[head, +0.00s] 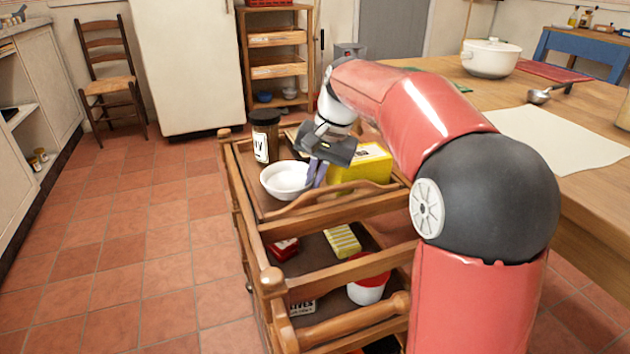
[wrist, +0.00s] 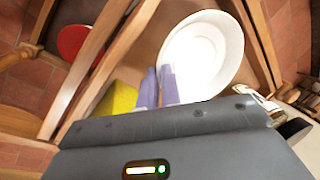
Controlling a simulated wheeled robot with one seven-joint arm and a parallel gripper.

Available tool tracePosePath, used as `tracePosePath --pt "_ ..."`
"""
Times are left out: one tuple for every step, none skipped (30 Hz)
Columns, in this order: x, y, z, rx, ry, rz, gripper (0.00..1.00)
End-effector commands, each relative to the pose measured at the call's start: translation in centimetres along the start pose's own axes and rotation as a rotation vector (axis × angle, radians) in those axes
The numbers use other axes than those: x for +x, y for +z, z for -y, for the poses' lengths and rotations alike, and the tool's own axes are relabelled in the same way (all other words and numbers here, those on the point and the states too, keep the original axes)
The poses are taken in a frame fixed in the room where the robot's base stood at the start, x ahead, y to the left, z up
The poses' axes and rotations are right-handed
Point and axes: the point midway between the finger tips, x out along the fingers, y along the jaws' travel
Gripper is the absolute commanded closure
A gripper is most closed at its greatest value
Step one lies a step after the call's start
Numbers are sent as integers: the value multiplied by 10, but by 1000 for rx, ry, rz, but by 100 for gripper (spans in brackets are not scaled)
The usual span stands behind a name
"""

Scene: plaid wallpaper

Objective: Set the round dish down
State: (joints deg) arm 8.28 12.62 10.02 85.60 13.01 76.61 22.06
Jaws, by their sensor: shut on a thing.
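The round dish (head: 286,180) is a white shallow bowl at the top shelf of the wooden cart (head: 345,225). My gripper (head: 315,175) is shut on the dish's right rim and points down from above. In the wrist view the dish (wrist: 205,52) shows from above, with my gripper's purple fingers (wrist: 157,85) at its rim. The dish looks empty and about level. I cannot tell whether its base touches the shelf.
A dark jar (head: 264,136) stands behind the dish and a yellow box (head: 362,165) stands to its right. Wooden rails edge the cart's top. The lower shelf holds a yellow striped block (head: 342,240) and a red-and-white tub (head: 367,288). A table (head: 580,190) is at the right.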

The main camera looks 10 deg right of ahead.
Motion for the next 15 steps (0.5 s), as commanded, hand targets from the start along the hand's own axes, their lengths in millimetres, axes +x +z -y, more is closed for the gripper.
tracePosePath --pt "4 0 -1 0 0 0 100" --pt "4 0 -1 0 0 0 100" --pt "3 0 -1 0 -1 -1 100" --pt "3 0 -1 -1 -1 -1 100" --pt "3 0 -1 -1 -1 -1 100" --pt "3 0 -1 0 -1 -1 100" --pt "3 0 -1 0 -1 -1 100" --pt "3 0 -1 0 0 -1 100" --pt "4 0 -1 0 0 -1 100" --pt "5 0 -2 0 0 -1 100" --pt "6 0 -2 0 0 -1 100" --pt "6 0 -2 0 0 -1 92" --pt "6 0 -2 0 0 -1 88" --pt "6 0 -2 0 0 -1 84" --pt "6 0 -2 0 0 -1 79"
